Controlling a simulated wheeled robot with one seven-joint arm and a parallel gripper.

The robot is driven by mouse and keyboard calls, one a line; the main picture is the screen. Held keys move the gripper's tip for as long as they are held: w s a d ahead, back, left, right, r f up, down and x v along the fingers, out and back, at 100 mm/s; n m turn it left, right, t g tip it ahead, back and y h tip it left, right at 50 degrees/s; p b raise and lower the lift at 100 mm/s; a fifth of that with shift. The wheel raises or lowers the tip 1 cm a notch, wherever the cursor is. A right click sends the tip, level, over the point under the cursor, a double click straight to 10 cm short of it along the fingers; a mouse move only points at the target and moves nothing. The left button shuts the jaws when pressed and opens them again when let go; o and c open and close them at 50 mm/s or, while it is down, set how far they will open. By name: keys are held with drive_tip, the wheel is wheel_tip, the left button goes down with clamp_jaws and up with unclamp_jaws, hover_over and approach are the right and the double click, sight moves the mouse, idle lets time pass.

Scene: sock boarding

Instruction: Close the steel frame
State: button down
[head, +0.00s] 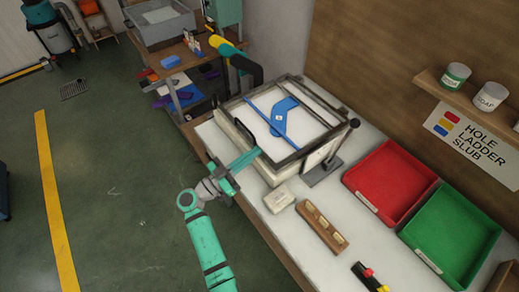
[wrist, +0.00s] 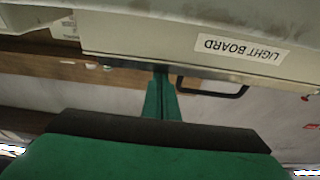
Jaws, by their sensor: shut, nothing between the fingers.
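The steel frame (head: 314,149) is a dark rectangular frame over the pale light board (head: 234,132) on the bench. A blue flat shape (head: 279,118) shows inside it. From this angle I cannot tell whether the frame lies flush on the board. My gripper (head: 252,155) is shut and empty at the near side of the board, close to the handle. In the wrist view my fingertips (wrist: 160,80) are at the frame's edge strip (wrist: 205,70), beside the handle; contact is unclear.
A red tray (head: 390,183) and a green tray (head: 452,232) stand to the right. A small pale block (head: 279,199) and a wooden holder (head: 321,228) lie in front of the board. A black stand (head: 322,170) is beside its right corner.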

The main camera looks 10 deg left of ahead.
drive_tip(key=shift+s+f, duration=0.1)
drive_tip(key=shift+f, duration=0.85)
drive_tip(key=shift+r, duration=0.15)
wheel_tip(320, 180, up, 5)
drive_tip(key=v, duration=0.9)
drive_tip(key=shift+s+a+f, duration=0.25)
drive_tip(key=shift+f, duration=0.1)
drive_tip(key=shift+w, duration=0.1)
